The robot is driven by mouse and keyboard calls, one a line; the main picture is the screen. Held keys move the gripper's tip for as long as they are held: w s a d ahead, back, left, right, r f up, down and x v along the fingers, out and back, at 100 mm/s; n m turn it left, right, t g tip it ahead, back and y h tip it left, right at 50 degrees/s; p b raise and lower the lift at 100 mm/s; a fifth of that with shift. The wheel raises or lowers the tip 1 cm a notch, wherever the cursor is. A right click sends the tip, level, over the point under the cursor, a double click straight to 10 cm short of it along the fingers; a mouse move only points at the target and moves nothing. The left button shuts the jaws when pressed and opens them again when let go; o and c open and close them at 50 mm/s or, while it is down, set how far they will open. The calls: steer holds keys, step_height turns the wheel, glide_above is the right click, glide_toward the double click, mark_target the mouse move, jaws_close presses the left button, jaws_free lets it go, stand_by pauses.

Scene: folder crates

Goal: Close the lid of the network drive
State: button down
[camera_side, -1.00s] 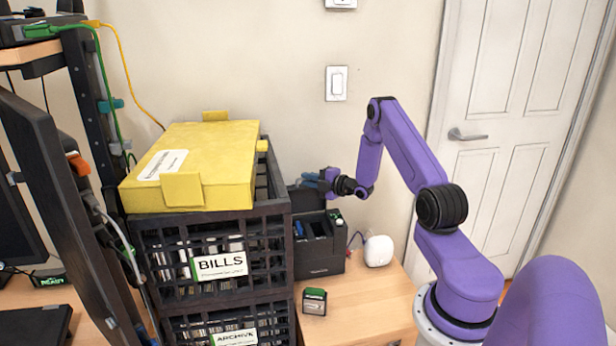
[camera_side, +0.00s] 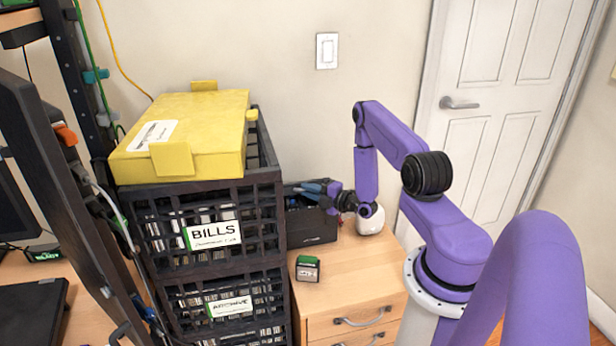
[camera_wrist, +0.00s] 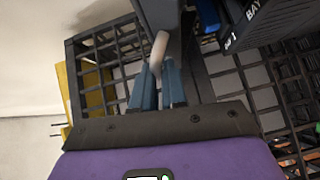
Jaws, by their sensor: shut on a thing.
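The network drive (camera_side: 312,228) is a black box on the wooden cabinet, right of the crates. In the wrist view its bay side, marked "BAY 1" (camera_wrist: 240,38), shows at the upper right. Its dark lid is largely hidden by my gripper in the side view, so its exact angle is unclear. My gripper (camera_side: 323,190) is low over the top of the drive. In the wrist view my gripper's blue fingers (camera_wrist: 158,70) are closed around a pale rod (camera_wrist: 158,50), which looks like a handle on the dark grey lid (camera_wrist: 161,15).
Stacked black crates labelled BILLS (camera_side: 212,235) and ARCHIVE (camera_side: 230,307) stand close left of the drive, with a yellow folder box (camera_side: 195,120) on top. A small green-topped block (camera_side: 307,268) sits in front.

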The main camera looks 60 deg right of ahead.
step_height(320, 180, down, 7)
steer(key=n+t, duration=0.4)
steer(key=shift+f+n, duration=0.1)
steer(key=shift+n, duration=0.2)
stand_by(0.5)
steer(key=c, duration=1.5)
jaws_free()
steer(key=shift+o, duration=0.2)
steer(key=shift+d, duration=0.1)
